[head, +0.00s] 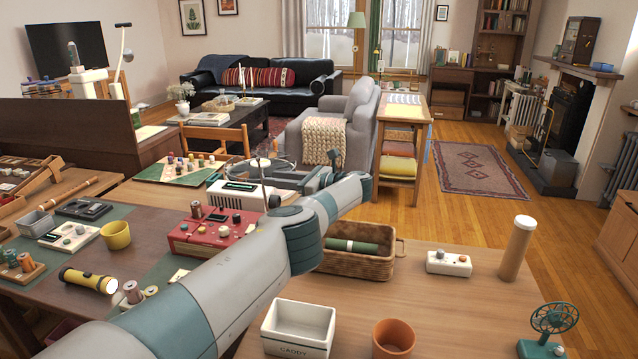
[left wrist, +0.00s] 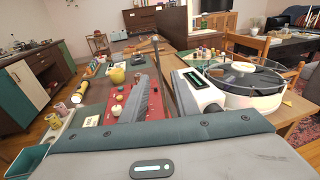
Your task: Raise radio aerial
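In the left wrist view the aerial (left wrist: 156,56) rises between my fingers. My left gripper (head: 282,181) reaches in from the right, close to the aerial. In the left wrist view its fingers (left wrist: 167,88) are apart, one on each side of the rod; I cannot tell if either touches it. My right gripper is out of view.
A yellow mug (head: 116,236) and a flashlight (head: 88,280) are to the left. A wicker basket (head: 350,263), a white caddy (head: 298,328) and a terracotta pot (head: 393,338) are to the right.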

